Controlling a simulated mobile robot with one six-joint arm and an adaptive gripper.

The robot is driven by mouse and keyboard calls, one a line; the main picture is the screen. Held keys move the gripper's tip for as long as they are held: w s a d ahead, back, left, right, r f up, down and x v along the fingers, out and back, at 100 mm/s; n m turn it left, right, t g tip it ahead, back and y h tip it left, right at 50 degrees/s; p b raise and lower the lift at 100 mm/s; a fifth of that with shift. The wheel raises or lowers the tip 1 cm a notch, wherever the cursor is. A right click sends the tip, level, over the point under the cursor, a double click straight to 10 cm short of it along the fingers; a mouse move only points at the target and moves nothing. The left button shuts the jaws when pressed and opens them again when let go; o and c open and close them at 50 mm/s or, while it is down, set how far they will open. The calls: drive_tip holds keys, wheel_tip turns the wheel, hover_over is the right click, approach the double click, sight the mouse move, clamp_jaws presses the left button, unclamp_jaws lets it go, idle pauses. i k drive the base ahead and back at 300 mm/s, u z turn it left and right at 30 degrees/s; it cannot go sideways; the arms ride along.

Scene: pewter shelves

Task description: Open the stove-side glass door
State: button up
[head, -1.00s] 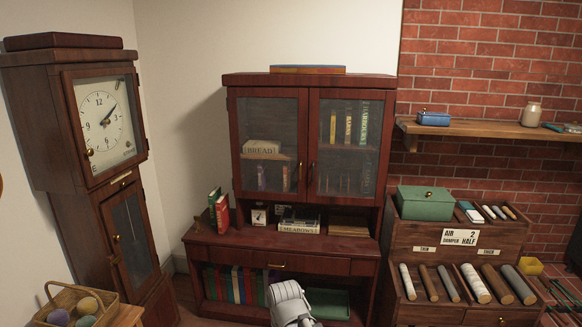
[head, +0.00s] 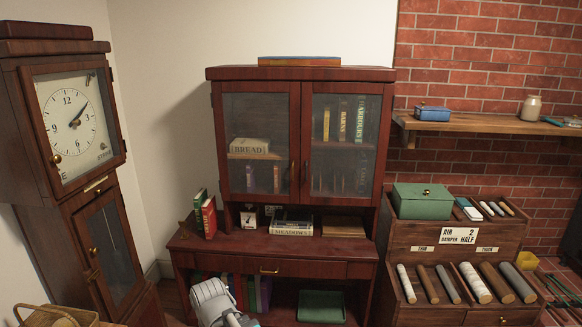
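The hutch cabinet (head: 300,74) stands against the wall in the middle of the head view. Its right glass door (head: 343,150) is on the side of the brick wall and is closed. A small dark handle (head: 306,168) sits on that door's left edge. The left glass door (head: 260,150) is also closed, with its handle (head: 293,169) close beside the other. Books show dimly behind both panes. A pale, rounded part of my arm (head: 216,305) rises at the bottom, in front of the cabinet's lower shelf. My gripper's fingers do not show.
A tall clock (head: 85,195) is at left, with a basket (head: 55,316) below. A rack with a green box (head: 422,201) stands close at right. A wooden shelf (head: 490,124) juts from the brick wall.

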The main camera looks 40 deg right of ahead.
sight(387, 90)
drive_tip(key=z, duration=0.15)
drive_tip(key=i, duration=0.95)
drive_tip(key=z, duration=0.65)
